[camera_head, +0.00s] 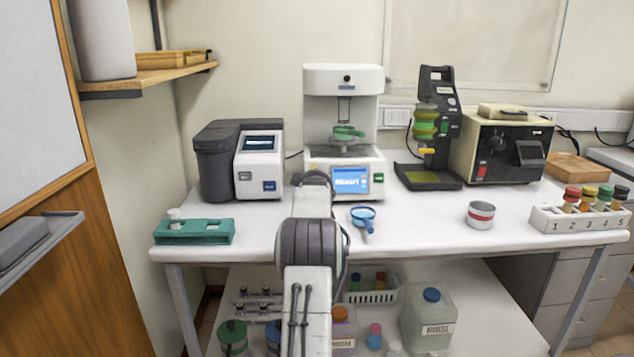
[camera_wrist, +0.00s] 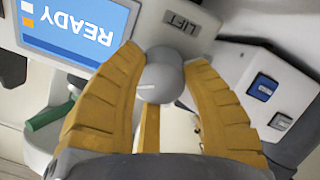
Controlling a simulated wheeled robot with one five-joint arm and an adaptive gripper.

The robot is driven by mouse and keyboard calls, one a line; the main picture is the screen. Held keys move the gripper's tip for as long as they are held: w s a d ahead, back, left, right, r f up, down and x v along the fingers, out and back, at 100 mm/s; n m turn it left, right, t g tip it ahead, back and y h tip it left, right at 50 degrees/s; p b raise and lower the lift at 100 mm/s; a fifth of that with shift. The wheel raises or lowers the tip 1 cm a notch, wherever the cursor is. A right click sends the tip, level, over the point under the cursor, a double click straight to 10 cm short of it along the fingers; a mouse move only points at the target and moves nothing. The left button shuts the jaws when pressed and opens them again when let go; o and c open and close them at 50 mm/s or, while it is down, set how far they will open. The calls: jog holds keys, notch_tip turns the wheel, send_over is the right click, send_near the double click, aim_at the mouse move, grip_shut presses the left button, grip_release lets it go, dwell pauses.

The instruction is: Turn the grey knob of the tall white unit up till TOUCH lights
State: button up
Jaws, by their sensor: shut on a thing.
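The tall white unit (camera_head: 343,82) stands at the back middle of the table. Its blue screen (camera_head: 350,180) is lit; in the wrist view the screen (camera_wrist: 75,28) appears upside down and reads READY. The grey knob (camera_wrist: 160,76) is in the wrist view, below a LIFT label (camera_wrist: 182,23), with a pale mark on its face. In the head view my arm hides the knob and the fingers.
A blue magnifier (camera_head: 363,214), teal rack (camera_head: 194,237) and grey-red cup (camera_head: 481,215) are on the table.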

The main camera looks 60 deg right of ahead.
jog(key=m, duration=0.2)
jog(key=shift+w+r+m, duration=0.1)
jog(key=shift+r+m, duration=0.05)
jog(key=shift+m, duration=0.15)
jog(key=shift+r+m, duration=0.1)
jog(key=shift+m, duration=0.6)
jog(key=shift+r, duration=0.1)
jog(key=o, duration=1)
jog(key=shift+w, duration=0.15)
jog(key=shift+o, duration=1)
jog(key=shift+f, duration=0.25)
jog(key=shift+s+a, duration=0.1)
jog(key=shift+s, duration=0.1)
jog(key=v, duration=1.1)
jog(key=shift+a+r, duration=0.3)
jog(key=shift+s+b, duration=0.15)
jog(key=shift+b, duration=0.15)
